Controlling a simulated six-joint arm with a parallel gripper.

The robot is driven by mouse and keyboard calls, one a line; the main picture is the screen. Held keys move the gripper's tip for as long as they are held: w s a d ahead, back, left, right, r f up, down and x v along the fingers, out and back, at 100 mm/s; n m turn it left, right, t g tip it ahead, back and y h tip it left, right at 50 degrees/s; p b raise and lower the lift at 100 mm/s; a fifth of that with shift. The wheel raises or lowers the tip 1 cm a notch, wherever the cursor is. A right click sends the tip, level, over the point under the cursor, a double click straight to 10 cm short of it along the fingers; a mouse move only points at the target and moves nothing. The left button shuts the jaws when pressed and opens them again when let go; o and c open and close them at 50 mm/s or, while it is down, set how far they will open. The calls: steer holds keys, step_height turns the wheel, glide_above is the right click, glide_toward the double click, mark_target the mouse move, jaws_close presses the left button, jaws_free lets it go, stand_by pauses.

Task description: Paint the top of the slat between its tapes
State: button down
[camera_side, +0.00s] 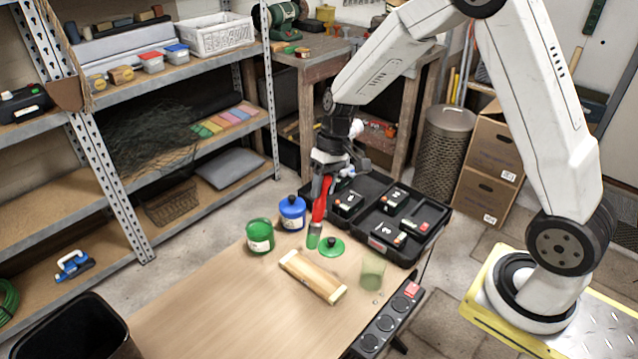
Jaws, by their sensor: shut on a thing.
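My gripper (327,172) is shut on the handle of a red paintbrush (320,200). The brush points down, and its green bristle end (314,236) is over the table behind the slat, next to the green lid. I cannot tell if the bristles touch anything. The wooden slat (313,277) lies at an angle on the table (220,310). Its top is bare wood, with a pale tape at its left end (290,257) and another at its right end (338,294). An open-looking green paint pot (260,236) stands left of the brush.
A blue pot (292,212) stands behind the green one. A green lid (332,248) with a black knob lies behind the slat. A translucent green cup (372,271), black case (373,222) and power strip (388,320) are to the right. The table's front left is clear.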

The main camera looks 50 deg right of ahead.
steer(key=shift+s+r+n, duration=0.1)
steer(key=shift+s+n, duration=0.4)
steer(key=shift+s, duration=0.9)
steer(key=shift+w, duration=0.1)
steer(key=w+f, duration=0.5)
steer(key=w, duration=0.8)
steer(key=shift+d, duration=0.4)
steer(key=shift+f, duration=0.15)
